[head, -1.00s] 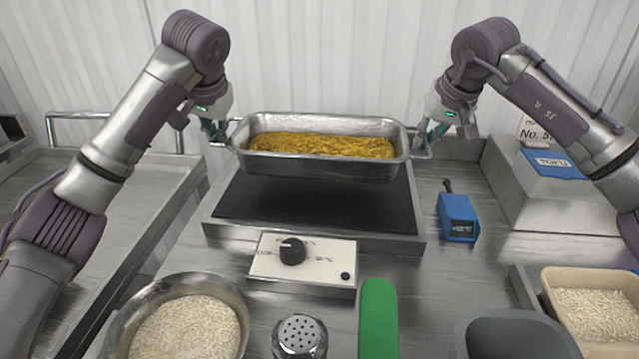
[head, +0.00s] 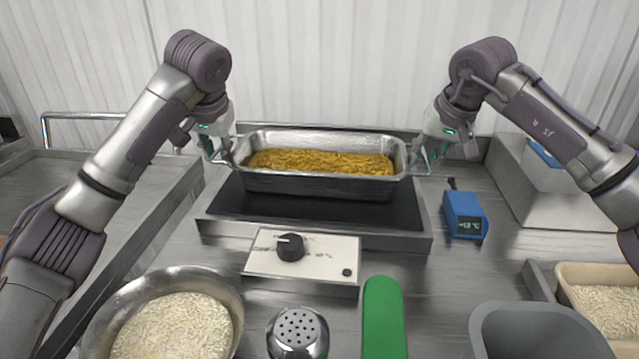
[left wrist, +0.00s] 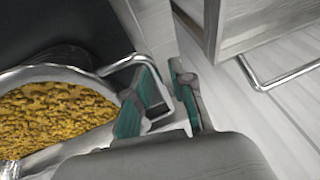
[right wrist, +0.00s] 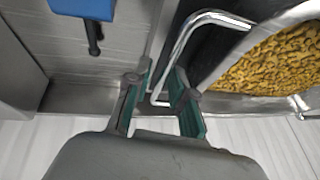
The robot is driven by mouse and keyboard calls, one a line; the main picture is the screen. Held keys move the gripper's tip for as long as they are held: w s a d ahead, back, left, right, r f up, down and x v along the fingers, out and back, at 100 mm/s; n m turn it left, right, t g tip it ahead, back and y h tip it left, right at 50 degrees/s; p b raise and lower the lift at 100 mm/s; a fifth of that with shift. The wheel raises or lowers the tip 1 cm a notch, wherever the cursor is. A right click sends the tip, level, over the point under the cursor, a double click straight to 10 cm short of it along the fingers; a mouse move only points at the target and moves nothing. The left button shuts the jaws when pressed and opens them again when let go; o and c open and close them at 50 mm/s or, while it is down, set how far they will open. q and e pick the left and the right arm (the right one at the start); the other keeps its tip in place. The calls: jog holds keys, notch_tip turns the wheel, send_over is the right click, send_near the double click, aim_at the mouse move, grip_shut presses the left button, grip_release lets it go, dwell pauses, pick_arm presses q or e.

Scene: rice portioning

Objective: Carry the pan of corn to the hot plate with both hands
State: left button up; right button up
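The metal pan of corn (head: 320,184) sits level on the dark top of the hot plate (head: 235,205), seemingly resting on it. Yellow corn (head: 320,162) fills it. My left gripper (head: 222,158) is at the pan's left handle; in the left wrist view (left wrist: 168,100) its fingers stand apart with the handle bar between them. My right gripper (head: 424,160) is at the right handle; in the right wrist view (right wrist: 158,98) its fingers are also apart, with the bar (right wrist: 178,50) between them. Both grippers look open around the handles, not clamped.
A control box with a knob (head: 291,247) is in front of the hot plate. A blue thermometer (head: 464,214) lies to its right. A rice bowl (head: 235,290), a shaker (head: 298,330), a green-handled thing (head: 383,315) and a grey container (head: 540,318) are at the front.

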pick_arm(q)
jog(key=shift+r, duration=0.15)
pick_arm(e)
jog(key=shift+r, duration=0.1)
jog(key=shift+s+r, duration=0.1)
jog(key=shift+r, duration=0.05)
pick_arm(q)
jog(key=v, duration=1.2)
pick_arm(e)
jog(key=v, duration=1.1)
jog(key=shift+s+r, duration=0.15)
jog(key=shift+r, duration=0.1)
pick_arm(q)
jog(key=shift+s, duration=0.1)
pick_arm(e)
jog(key=shift+d, duration=0.1)
